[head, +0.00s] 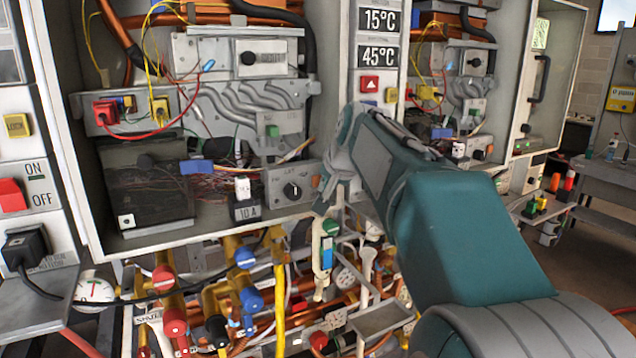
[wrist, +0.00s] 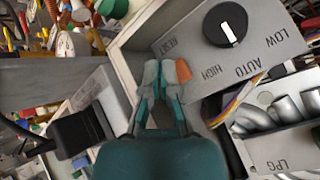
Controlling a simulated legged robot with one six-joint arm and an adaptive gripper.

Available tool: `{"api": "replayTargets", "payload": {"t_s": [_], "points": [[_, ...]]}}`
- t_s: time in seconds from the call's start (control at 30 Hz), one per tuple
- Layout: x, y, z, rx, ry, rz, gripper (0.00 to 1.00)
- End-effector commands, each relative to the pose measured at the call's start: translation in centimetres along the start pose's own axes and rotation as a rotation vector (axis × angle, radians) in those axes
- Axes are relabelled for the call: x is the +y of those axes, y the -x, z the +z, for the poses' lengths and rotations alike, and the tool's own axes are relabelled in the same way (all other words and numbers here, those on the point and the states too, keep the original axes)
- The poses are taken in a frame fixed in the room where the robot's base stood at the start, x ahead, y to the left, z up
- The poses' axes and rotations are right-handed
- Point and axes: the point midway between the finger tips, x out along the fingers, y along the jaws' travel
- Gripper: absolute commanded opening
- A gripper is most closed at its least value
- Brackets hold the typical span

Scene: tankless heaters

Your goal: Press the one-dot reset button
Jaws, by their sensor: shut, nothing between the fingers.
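In the wrist view, an orange button-like part (wrist: 183,70) sits on the grey control panel (wrist: 262,40), below the word RESET. My gripper (wrist: 160,75) is shut and empty, with its tips right beside the orange part; I cannot tell if they touch it. A black knob (wrist: 226,25) is on the same panel. A white square with one dot (head: 127,221) is on the black box in the left heater.
Pipes and valves with red (head: 175,320) and blue (head: 245,258) handles crowd the space below the left heater. A second open heater cabinet (head: 455,110) stands to the right. Loose wires (head: 240,172) hang inside the left cabinet. A black plug (wrist: 80,130) is left of my gripper.

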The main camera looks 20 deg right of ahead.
Motion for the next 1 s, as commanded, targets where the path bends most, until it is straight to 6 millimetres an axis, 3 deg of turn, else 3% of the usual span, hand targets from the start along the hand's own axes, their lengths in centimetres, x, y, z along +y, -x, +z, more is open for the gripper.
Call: {"api": "replayTargets", "payload": {"t_s": [1.0], "points": [[-0.44, -0.41, -0.49, 0.000, 0.000, 0.000, 0.00]]}}
